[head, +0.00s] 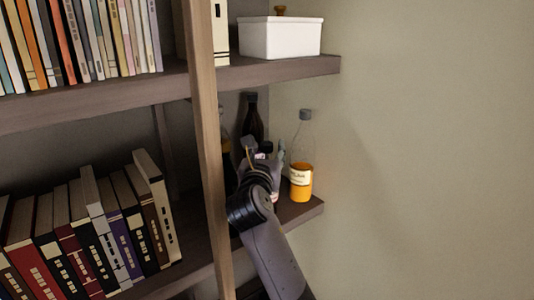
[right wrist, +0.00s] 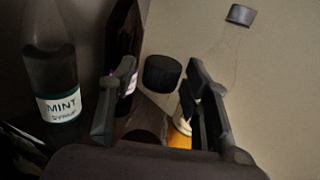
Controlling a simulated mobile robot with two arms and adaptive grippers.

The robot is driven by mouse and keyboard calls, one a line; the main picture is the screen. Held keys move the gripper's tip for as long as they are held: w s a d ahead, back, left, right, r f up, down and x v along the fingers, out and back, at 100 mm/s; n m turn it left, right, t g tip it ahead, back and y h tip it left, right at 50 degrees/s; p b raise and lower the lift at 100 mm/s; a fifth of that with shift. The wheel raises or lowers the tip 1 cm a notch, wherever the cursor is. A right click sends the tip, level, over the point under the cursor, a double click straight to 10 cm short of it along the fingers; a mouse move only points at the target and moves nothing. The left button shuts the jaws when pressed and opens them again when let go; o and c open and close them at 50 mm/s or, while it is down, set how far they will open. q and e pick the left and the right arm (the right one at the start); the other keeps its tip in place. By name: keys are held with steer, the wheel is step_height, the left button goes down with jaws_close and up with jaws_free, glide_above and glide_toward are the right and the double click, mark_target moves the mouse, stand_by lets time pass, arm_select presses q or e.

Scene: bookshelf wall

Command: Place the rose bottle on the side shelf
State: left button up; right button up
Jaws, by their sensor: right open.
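My right gripper (head: 265,151) reaches in among the bottles on the lower side shelf (head: 300,211). In the right wrist view its two fingers (right wrist: 162,70) stand apart, open. A round black bottle cap (right wrist: 162,74) shows between them, and the bottle below it is mostly hidden. I cannot read its label, so I cannot tell if this is the rose bottle. No readable rose label shows in either view. My left gripper is not in view.
A clear bottle with orange liquid (head: 301,182) stands close right of the gripper. A dark bottle (head: 252,121) stands behind. A mint syrup bottle (right wrist: 57,75) is at left. A wooden post (head: 207,130) stands left of my arm. Books and a white box (head: 281,39) fill other shelves.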

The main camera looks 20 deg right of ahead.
steer(key=b+v, duration=0.2)
steer(key=v, duration=1)
